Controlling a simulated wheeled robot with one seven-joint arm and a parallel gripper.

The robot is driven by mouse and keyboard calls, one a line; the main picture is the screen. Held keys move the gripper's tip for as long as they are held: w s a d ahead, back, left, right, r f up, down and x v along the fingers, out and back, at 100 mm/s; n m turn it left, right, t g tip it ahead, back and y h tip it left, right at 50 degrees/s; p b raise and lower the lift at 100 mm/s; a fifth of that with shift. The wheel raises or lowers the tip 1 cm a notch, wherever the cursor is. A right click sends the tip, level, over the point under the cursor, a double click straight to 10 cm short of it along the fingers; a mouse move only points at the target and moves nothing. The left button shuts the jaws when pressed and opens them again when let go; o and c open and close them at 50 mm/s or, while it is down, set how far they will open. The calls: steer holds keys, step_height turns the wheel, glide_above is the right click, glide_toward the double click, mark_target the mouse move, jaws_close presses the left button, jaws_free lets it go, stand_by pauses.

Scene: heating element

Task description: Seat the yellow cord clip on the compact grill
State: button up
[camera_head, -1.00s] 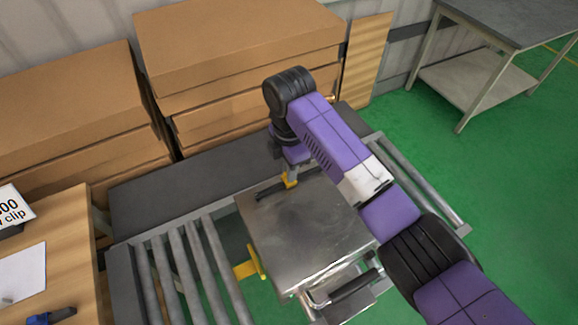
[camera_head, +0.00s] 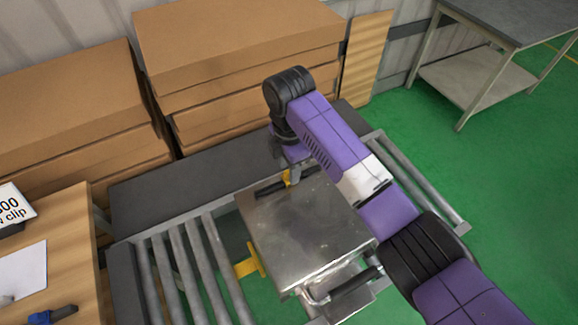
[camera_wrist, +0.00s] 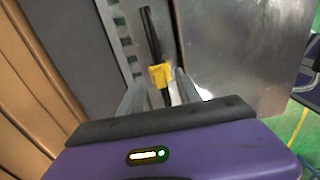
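The compact grill (camera_head: 310,232) is a box with a worn grey metal top, standing at the roller conveyor. A thin black bar or cord (camera_head: 268,189) runs along its far edge; it also shows in the wrist view (camera_wrist: 151,36). The yellow cord clip (camera_wrist: 160,75) is at this black strip, beside the grill's metal face, and shows small in the head view (camera_head: 287,177). My gripper (camera_wrist: 160,84) is right at the clip, with one finger on each side. The fingers look spread, with a gap at least on the left. Whether the clip is fully seated cannot be told.
Conveyor rollers (camera_head: 188,275) lie left of the grill, with a yellow piece (camera_head: 248,263) at its side. Brown cartons (camera_head: 235,50) stand behind. A wooden table (camera_head: 68,232) is at left, a grey table (camera_head: 515,22) at upper right. Green floor is open at right.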

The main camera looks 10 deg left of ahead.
step_height(320, 180, up, 8)
steer(key=shift+f+b, duration=0.1)
steer(key=shift+b, duration=0.7)
